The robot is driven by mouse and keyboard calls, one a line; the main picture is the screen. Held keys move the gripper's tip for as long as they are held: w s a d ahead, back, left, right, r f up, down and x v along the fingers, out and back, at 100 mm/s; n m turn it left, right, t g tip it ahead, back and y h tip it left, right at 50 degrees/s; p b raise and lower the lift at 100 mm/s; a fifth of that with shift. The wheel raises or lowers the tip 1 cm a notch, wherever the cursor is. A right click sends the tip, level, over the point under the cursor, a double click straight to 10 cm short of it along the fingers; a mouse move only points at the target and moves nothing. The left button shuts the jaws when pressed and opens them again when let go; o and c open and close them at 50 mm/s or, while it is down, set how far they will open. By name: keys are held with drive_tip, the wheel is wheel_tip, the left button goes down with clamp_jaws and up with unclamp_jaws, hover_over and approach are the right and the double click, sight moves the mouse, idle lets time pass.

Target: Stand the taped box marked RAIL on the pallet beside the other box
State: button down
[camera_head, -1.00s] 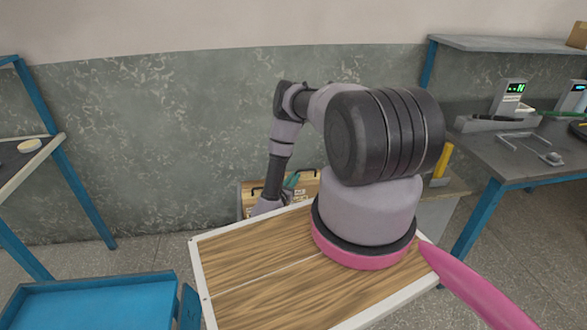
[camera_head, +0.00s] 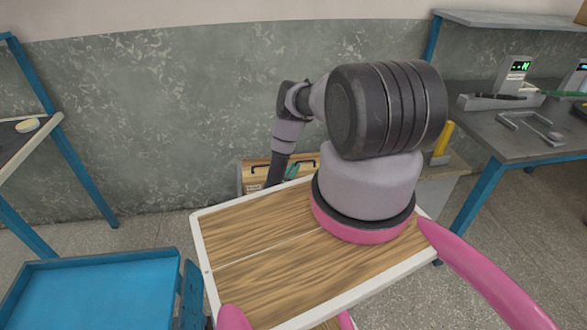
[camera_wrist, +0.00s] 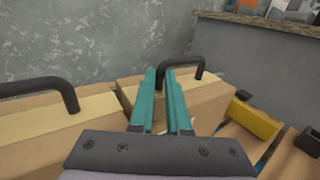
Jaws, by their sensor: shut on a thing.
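Two tan boxes with pale tape and black handles stand side by side in the wrist view. The left box (camera_wrist: 35,142) is close to the right box (camera_wrist: 212,100), with a narrow dark gap between them. My gripper (camera_wrist: 168,75) has its teal fingers shut at the right box's handle (camera_wrist: 196,66). In the head view the tops of the boxes (camera_head: 256,180) show behind my wooden top, with my gripper (camera_head: 292,172) partly hidden there. No RAIL marking is readable, so I cannot tell which box bears it. The boxes' undersides are hidden.
Wooden slats (camera_wrist: 240,145) and a yellow block (camera_wrist: 252,121) lie right of the right box. A mottled wall (camera_head: 160,120) stands close behind. A grey bench (camera_head: 520,135) with tools is at the right; a blue tray (camera_head: 90,290) is at the lower left.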

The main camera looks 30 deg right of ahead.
drive_tip(key=c, duration=0.9)
unclamp_jaws()
drive_tip(key=v, duration=1.2)
drive_tip(key=shift+w, duration=0.1)
